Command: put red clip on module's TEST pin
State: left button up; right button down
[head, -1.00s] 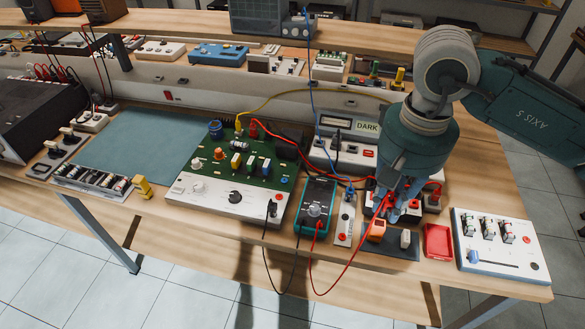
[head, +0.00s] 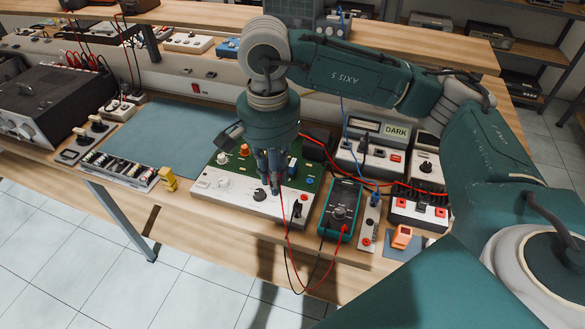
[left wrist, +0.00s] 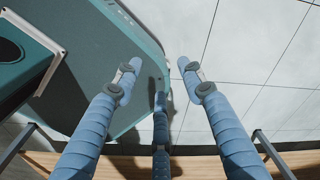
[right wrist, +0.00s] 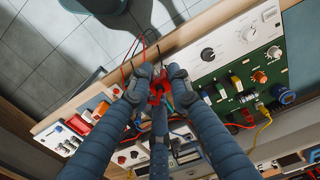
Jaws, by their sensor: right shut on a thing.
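The module (head: 225,183) is a green circuit board with a white front panel, lying on the bench. My right gripper (head: 271,187) is above the module's front part, pointing down. In the right wrist view, my right gripper (right wrist: 155,82) is shut on the red clip (right wrist: 156,93), and a thin red lead runs from it. The fingers hide most of the clip in the head view. I cannot make out which pin is TEST. My left gripper (left wrist: 160,75) is open and empty over grey floor and a teal surface in the left wrist view.
A teal multimeter (head: 341,211) stands right of the module, with a red lead (head: 287,240) and a black lead hanging over the front edge. An orange block (head: 402,237) lies right. A blue-grey mat (head: 165,140) is clear.

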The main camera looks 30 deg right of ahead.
jog(key=w+d+f+m, duration=0.2)
jog(key=w+m, duration=0.1)
jog(key=m, duration=0.5)
pick_arm(q)
jog(key=shift+w+d+f+b, duration=0.1)
jog(key=shift+w+f+b, duration=0.15)
jog(key=shift+f+b, duration=0.4)
jog(key=shift+w+f+b, duration=0.25)
jog(key=shift+f+b, duration=0.3)
jog(key=shift+b, duration=0.15)
pick_arm(e)
jog(key=m, duration=2.7)
send_over(304, 197)
jog(key=shift+f, duration=7.75)
pick_arm(q)
jog(key=shift+f+b, duration=0.55)
jog(key=shift+f, duration=0.05)
pick_arm(e)
jog(key=shift+f, duration=0.8)
